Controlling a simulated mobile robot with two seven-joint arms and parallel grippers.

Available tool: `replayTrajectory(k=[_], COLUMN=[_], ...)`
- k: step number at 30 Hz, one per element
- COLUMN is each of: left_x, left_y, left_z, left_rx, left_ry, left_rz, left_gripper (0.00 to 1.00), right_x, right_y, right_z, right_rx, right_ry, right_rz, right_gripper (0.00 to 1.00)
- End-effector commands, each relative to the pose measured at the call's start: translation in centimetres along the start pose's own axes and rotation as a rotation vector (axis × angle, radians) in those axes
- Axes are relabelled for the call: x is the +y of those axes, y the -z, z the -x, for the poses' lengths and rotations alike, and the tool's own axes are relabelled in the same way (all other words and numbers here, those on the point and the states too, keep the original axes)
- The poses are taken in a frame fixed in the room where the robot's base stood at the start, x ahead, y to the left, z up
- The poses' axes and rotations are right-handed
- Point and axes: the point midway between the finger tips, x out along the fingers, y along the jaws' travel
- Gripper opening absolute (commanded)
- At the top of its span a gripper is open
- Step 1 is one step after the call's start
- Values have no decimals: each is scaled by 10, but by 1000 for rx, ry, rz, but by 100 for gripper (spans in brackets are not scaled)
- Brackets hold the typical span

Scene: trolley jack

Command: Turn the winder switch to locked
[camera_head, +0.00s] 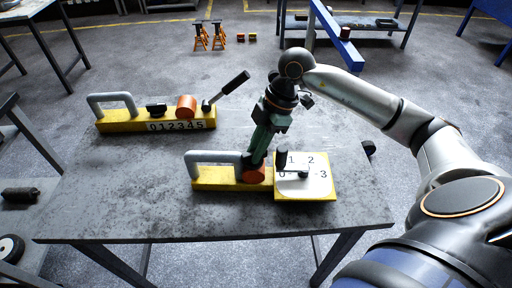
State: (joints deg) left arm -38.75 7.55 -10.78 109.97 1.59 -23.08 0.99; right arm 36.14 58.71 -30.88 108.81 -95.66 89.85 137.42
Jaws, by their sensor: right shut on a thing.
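Two yellow units lie on the grey table. The front unit (215,184) has a grey handle (215,156), an orange drum (254,175) and a white dial plate (318,185) marked 0 to 3 with a black-tipped pointer (282,159). My right gripper (256,160) points down at the front unit, between the handle and the drum. It is shut on a small part there, which its fingers hide. I cannot tell how that part is turned. No winder switch can be read by label. My left gripper is not in view.
The rear unit (112,124) has a grey handle, a black knob (156,110), an orange drum (186,107) and a lever (230,86) leaning right. A small black object (368,148) is at the table's right edge. The table front (150,215) is clear.

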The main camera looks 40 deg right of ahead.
Motion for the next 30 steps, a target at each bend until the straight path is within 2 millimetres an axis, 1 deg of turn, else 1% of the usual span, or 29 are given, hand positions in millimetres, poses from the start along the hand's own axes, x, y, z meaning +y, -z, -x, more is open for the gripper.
replayTrajectory(k=[13,19,23,30], left_x=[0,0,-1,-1], left_y=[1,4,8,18], left_z=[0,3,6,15], left_rx=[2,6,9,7], left_ry=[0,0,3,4], left_rz=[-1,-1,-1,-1], left_gripper=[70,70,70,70], right_x=[0,1,1,2], right_y=[0,0,1,2], right_z=[0,1,2,3], right_rx=[-1,-1,0,1], right_ry=[0,14,38,108], right_rz=[1,32,85,258], right_gripper=[0,0,0,0])
